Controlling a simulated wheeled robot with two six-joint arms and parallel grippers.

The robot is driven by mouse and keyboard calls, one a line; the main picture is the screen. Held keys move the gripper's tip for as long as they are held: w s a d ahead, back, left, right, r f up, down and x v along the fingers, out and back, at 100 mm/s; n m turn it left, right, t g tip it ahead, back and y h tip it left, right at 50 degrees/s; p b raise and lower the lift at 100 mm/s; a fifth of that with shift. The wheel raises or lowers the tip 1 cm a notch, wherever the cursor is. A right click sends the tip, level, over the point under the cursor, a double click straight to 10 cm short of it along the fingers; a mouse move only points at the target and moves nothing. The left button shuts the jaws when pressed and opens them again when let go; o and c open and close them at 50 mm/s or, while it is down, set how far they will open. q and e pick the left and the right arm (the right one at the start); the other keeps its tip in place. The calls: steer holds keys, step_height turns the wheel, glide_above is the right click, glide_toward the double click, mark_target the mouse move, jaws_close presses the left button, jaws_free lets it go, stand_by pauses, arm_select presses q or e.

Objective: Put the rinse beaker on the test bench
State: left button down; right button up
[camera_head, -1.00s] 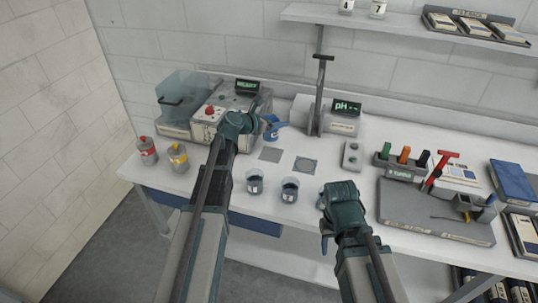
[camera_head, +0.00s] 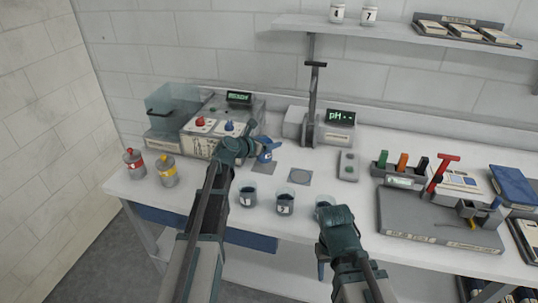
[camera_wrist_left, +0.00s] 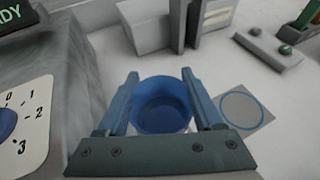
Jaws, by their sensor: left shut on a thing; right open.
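Clear numbered beakers (camera_head: 248,194) (camera_head: 285,201) stand near the front edge; another (camera_head: 324,202) is partly behind my right arm. The control box (camera_head: 208,128) is left of the blue beaker. A pH meter (camera_head: 340,118) and stand (camera_head: 312,95) are behind.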

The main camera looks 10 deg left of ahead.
arm_select(q)
steer(key=shift+f+b, duration=1.75)
steer(key=shift+f, duration=0.05)
steer(key=shift+f, duration=0.15)
steer(key=shift+c, duration=0.2)
jaws_free()
steer(key=shift+r, duration=0.3)
steer(key=p+v, duration=0.4)
steer(key=v, duration=0.8)
steer(key=shift+f+p, duration=0.2)
steer(key=shift+p, duration=0.1)
